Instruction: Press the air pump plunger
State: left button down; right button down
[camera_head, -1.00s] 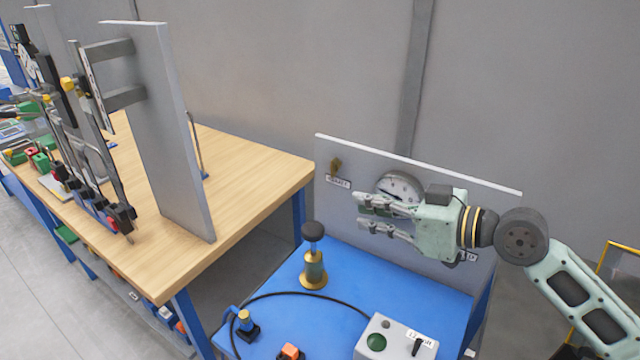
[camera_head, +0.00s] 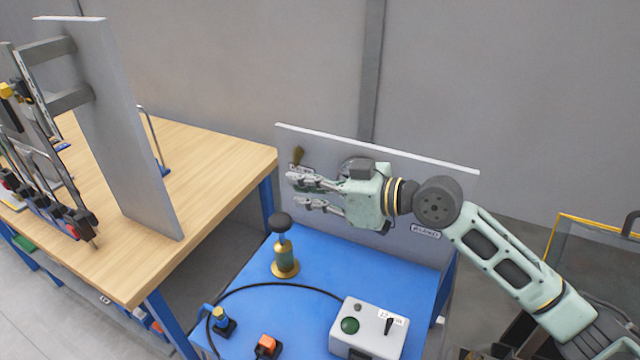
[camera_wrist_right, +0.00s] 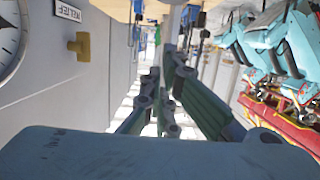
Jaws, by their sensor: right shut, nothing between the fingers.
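The air pump (camera_head: 285,262) stands upright on the blue bench top, with a brass base, a dark green body and a round black plunger knob (camera_head: 280,223) raised on top. My right gripper (camera_head: 292,191) is shut and empty. In the head view it appears above and slightly right of the knob, in front of the grey panel, apart from the pump. In the right wrist view my right gripper (camera_wrist_right: 160,112) points away from the camera, and I cannot make out the pump there. My left gripper is not in view.
A grey panel (camera_head: 440,200) stands behind the pump; its gauge (camera_wrist_right: 8,40) and brass relief knob (camera_wrist_right: 80,45) show in the wrist view. A black hose, a control box (camera_head: 368,328) and an orange button (camera_head: 267,345) are on the blue top. A wooden table (camera_head: 200,160) stands left.

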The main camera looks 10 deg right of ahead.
aim_at(288, 219)
jog(key=x, duration=0.2)
jog(key=p+x, duration=0.1)
jog(key=x, duration=0.1)
jog(key=shift+a+r, duration=0.1)
jog(key=shift+r, duration=0.15)
notch_tip(288, 219, down, 4)
jog(key=shift+w+a+r+p, duration=0.15)
jog(key=shift+a+r+p, duration=0.05)
jog(key=shift+p, duration=0.4)
jog(key=shift+d+f, duration=0.1)
jog(key=shift+f, duration=0.45)
